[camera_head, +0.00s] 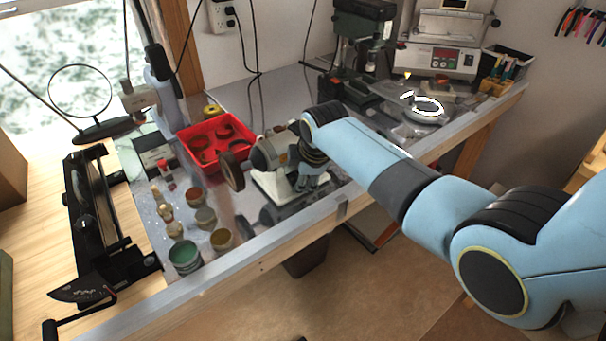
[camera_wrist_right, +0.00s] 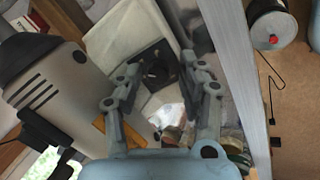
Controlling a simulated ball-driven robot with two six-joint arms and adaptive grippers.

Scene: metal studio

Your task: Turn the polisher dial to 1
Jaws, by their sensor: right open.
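The polisher, a grey motor body (camera_head: 268,153) with a brown wheel (camera_head: 232,172), stands on a pale base near the bench's front edge. Its body (camera_wrist_right: 55,85) fills the left of the right wrist view. A dark square with a small knob-like middle (camera_wrist_right: 157,66), apparently the dial, shows on the pale base (camera_wrist_right: 122,32). The number it points to cannot be read. My right gripper (camera_head: 308,182) is at the polisher's right end. In the wrist view its open fingers (camera_wrist_right: 162,88) stand either side of the dark square, with nothing held. My left gripper is out of view.
A red tray (camera_head: 188,141) sits behind the polisher, left of it. Several small jars, one green-topped (camera_head: 185,254), stand at the front left. A drill press (camera_head: 362,35) and a machine with a red display (camera_head: 440,56) stand at the back.

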